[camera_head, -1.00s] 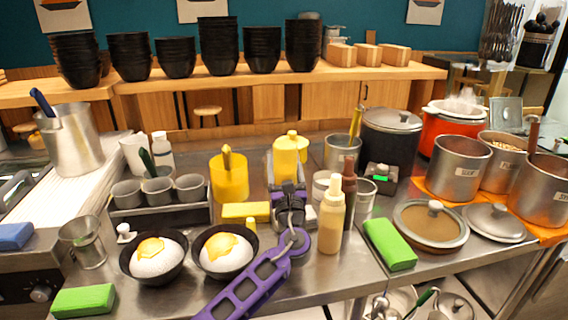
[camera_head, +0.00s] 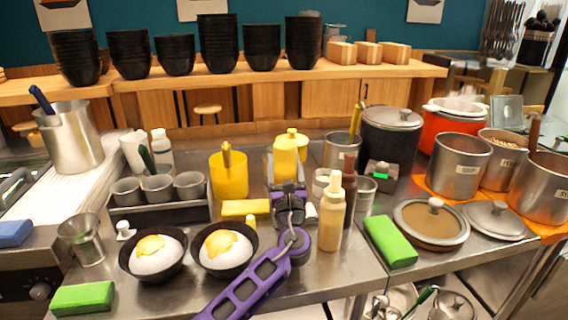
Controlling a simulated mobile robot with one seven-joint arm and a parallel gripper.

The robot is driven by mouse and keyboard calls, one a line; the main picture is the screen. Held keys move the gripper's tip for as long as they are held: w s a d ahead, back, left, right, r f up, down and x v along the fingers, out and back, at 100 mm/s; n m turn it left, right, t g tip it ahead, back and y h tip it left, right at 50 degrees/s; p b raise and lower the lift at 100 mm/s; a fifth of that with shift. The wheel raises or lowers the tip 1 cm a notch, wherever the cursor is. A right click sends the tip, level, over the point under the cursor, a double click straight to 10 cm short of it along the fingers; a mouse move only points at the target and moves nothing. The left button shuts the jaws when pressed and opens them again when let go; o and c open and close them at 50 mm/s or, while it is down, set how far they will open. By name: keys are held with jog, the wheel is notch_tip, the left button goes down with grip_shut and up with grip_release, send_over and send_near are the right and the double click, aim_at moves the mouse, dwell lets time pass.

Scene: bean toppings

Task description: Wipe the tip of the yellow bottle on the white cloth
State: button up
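My gripper (camera_head: 287,190), with its purple arm, is over the middle of the steel counter. A yellow bottle (camera_head: 286,158) shows upright or upside down just beyond the gripper and appears held in it. The fingers hide its lower part, and I cannot make out its tip. Another yellow object (camera_head: 302,143) with a rounded top is partly hidden behind it. A small white patch (camera_head: 311,212) lies right of the gripper; I cannot tell if it is cloth. A long white cloth-like surface (camera_head: 50,178) lies at the left under a steel pot.
Two black bowls (camera_head: 126,262) with white and yellow food stand at the front left. A cream bottle (camera_head: 332,222) and a brown bottle (camera_head: 350,195) stand close right of the gripper. A yellow pot (camera_head: 229,178), a yellow block (camera_head: 245,208) and a green block (camera_head: 390,242) are nearby.

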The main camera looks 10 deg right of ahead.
jog(key=shift+d+f, duration=0.1)
jog(key=shift+d, duration=0.05)
jog(key=shift+d, duration=2.5)
jog(key=shift+r+p, duration=2.35)
jog(key=shift+r, duration=0.7)
